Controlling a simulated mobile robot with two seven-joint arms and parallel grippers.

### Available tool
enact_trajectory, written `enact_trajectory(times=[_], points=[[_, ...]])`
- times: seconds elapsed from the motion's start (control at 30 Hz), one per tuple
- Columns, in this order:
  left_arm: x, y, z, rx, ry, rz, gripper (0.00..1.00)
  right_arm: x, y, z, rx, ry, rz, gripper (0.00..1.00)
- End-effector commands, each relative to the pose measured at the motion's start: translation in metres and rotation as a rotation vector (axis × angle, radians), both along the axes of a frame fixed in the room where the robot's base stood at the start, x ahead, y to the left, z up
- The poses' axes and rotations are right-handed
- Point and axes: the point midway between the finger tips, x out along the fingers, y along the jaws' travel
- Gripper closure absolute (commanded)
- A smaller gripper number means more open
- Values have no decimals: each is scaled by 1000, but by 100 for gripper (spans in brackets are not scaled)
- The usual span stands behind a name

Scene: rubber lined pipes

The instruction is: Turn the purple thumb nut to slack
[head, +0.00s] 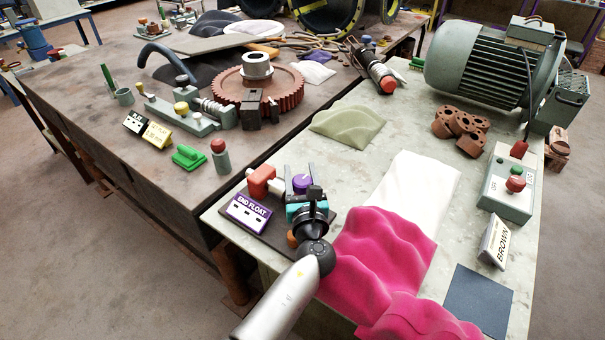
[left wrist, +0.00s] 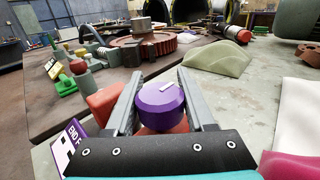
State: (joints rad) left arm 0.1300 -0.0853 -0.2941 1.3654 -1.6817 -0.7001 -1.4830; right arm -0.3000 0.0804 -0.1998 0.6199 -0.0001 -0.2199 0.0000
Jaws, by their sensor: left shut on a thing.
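The purple thumb nut (head: 302,183) is a short round knob on the "END FLOAT" fixture, near the front left corner of the pale bench. It has a white mark on top, seen in the left wrist view (left wrist: 160,104). My left gripper (head: 299,171) has its two grey fingers on either side of the nut and is shut on it. The nut stands upright over a reddish part that is partly hidden. The purple "END FLOAT" sign (head: 248,212) is left of the gripper. My right gripper is in neither view.
A red block (head: 262,181) sits close left of the fingers. Bright pink cloth (head: 380,250) lies right of my arm, with white cloth (head: 418,185) behind it. A green motor (head: 490,65) and switch box (head: 506,185) stand farther right. A darker bench (head: 90,110) adjoins on the left.

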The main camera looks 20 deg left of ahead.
Motion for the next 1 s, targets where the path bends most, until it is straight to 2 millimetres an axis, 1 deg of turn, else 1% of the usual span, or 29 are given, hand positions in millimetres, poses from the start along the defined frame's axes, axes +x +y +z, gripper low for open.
enact_trajectory(times=[0.23,0.6,0.63,0.8,0.9,1.0], points=[[0,1,0,0,0,42,100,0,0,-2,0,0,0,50],[-1,1,1,0,0,45,100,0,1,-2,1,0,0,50],[-1,1,1,0,0,45,45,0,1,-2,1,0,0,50],[-1,1,1,0,0,45,26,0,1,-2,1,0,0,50],[-1,1,0,0,0,45,16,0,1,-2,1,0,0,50],[-1,1,0,0,0,44,16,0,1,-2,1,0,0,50]])
